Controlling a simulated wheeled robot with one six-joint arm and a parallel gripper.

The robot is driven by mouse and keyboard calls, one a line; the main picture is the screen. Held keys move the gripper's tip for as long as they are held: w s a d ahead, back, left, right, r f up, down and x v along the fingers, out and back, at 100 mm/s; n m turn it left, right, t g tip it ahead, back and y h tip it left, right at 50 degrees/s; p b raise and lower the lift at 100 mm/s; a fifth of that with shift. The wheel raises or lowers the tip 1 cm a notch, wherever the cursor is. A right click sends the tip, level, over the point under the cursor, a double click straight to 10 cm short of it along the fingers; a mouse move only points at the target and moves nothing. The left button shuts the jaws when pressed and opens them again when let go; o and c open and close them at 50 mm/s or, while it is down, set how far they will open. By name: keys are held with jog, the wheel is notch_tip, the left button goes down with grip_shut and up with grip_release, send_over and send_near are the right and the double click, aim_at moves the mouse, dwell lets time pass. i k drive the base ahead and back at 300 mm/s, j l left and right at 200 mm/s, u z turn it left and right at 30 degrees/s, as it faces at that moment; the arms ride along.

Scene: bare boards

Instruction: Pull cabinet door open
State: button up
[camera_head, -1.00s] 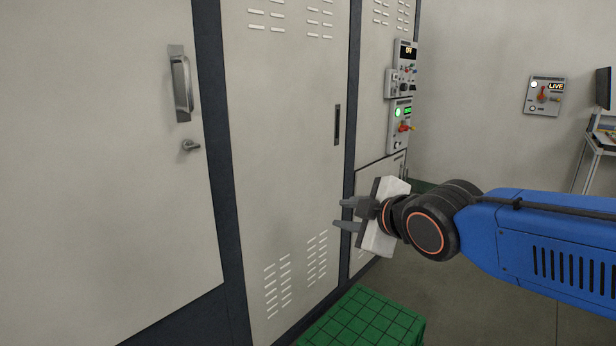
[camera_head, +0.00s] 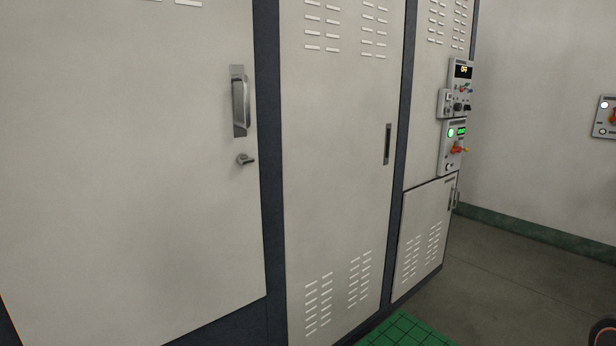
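A row of tall off-white cabinet doors stands in dark frames, and all look shut. The left door (camera_head: 130,190) has a metal pull handle (camera_head: 240,102) with a small lever (camera_head: 246,160) below it. The middle door (camera_head: 335,180) has vent slots and a recessed dark handle (camera_head: 388,144) near its right edge. A smaller lower door (camera_head: 420,240) at the right has vent slots and a thin handle (camera_head: 453,196) at its upper right. My gripper is out of view. Only a dark rounded part of my arm shows at the bottom right corner. Which door the task means cannot be told.
Control boxes (camera_head: 453,145) with switches and lit displays stick out above the lower door. A green grid-marked surface (camera_head: 405,330) lies low in front of the middle door. The grey floor (camera_head: 500,270) at right is clear. Another switch panel (camera_head: 605,117) hangs on the right wall.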

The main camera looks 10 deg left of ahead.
aim_at(130, 217)
jog(key=u, duration=1.55)
